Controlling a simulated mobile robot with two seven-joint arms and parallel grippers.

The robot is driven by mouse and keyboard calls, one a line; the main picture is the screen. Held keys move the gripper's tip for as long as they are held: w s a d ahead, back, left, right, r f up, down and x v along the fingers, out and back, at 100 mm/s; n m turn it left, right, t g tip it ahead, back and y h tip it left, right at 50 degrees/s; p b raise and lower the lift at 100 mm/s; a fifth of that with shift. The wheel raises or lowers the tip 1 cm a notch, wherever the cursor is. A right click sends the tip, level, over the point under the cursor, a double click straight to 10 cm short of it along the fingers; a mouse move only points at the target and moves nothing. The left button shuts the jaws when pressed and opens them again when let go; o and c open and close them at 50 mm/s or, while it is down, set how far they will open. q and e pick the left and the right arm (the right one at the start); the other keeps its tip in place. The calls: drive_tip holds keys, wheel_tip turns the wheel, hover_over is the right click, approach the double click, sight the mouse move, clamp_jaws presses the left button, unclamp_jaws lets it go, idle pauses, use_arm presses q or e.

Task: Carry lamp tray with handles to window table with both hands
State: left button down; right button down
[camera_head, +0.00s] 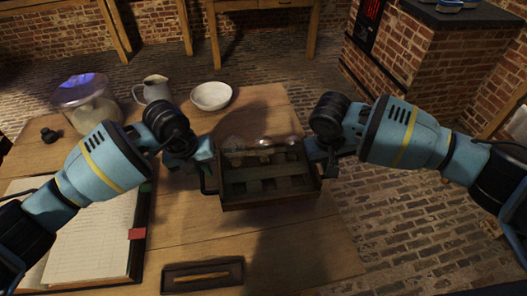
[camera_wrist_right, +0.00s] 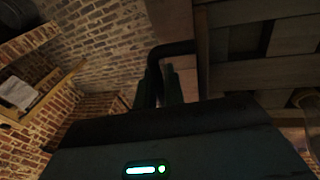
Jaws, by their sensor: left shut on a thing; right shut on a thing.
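The lamp tray (camera_head: 270,202) is a dark wooden box with dividers inside and small glassy items along its far side. It is in the middle of the head view, over the right part of the wooden table. My left gripper (camera_head: 208,178) is shut on its left handle. My right gripper (camera_head: 322,163) is shut on its right handle. In the right wrist view, my right gripper's dark fingers (camera_wrist_right: 170,88) are at a dark handle loop, beside the slatted tray (camera_wrist_right: 255,75). I cannot tell how far the tray is above the table. Which table is the window table is unclear.
On the table (camera_head: 200,235) are a glass jar (camera_head: 88,103), a pitcher (camera_head: 153,90), a white bowl (camera_head: 211,96), an open book (camera_head: 90,235) and a small dark tray (camera_head: 203,276). Brick floor lies right. Another table (camera_head: 262,6) and a brick stove (camera_head: 425,55) stand behind.

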use_arm(q)
drive_tip(key=shift+r, duration=0.2)
use_arm(e)
drive_tip(key=shift+r, duration=0.2)
